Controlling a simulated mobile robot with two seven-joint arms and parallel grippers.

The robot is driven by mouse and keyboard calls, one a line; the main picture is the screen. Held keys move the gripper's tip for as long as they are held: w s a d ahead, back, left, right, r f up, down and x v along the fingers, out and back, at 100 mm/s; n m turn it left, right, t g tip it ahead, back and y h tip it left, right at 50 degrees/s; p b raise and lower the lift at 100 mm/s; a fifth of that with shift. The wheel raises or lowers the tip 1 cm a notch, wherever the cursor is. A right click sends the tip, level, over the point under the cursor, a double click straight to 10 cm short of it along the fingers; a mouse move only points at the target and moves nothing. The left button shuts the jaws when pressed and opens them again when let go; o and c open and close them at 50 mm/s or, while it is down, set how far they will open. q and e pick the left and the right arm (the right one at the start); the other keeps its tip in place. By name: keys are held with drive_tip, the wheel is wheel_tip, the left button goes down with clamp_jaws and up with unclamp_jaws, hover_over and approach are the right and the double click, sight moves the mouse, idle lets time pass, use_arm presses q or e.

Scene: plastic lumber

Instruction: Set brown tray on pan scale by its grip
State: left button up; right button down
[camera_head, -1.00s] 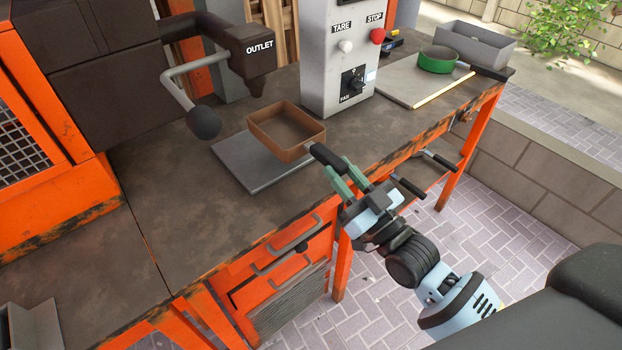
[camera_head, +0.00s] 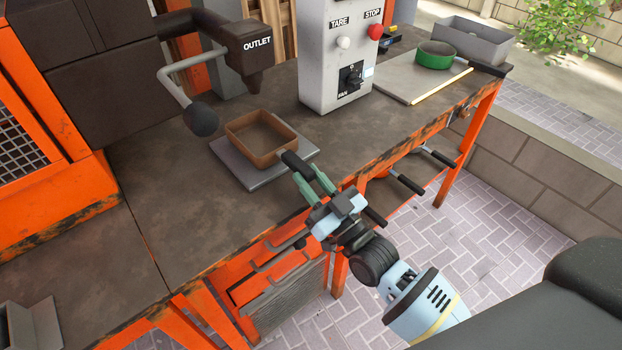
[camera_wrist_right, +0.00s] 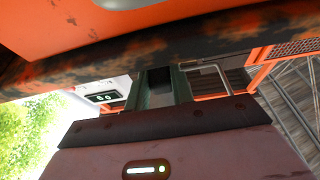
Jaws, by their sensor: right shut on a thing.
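The brown tray (camera_head: 246,126) is an open, square, shallow box with a black grip (camera_head: 290,160) pointing toward the front right. It is level over the flat grey plate of the pan scale (camera_head: 236,170). Whether its underside touches the plate is hard to tell. My right gripper (camera_head: 309,182), with green fingers, is shut on the grip, just inside the bench's front edge. In the right wrist view, the fingers (camera_wrist_right: 160,92) have a dark piece between them. My left gripper is not in view.
The outlet (camera_head: 256,44) and a ball-ended lever (camera_head: 201,120) stand behind the tray. The control box (camera_head: 325,75) with its knobs is right of it. A green round pan (camera_head: 436,57) lies farther right.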

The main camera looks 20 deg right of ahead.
drive_tip(key=shift+r, duration=0.1)
drive_tip(key=shift+f, duration=0.25)
drive_tip(key=c, duration=1.2)
unclamp_jaws()
drive_tip(key=shift+r, duration=0.15)
drive_tip(key=shift+s, duration=0.2)
drive_tip(key=b+v, duration=0.1)
drive_tip(key=v, duration=1)
drive_tip(key=shift+s+b, duration=0.25)
drive_tip(key=shift+b, duration=0.1)
drive_tip(key=shift+d+f, duration=0.1)
drive_tip(key=shift+f, duration=0.15)
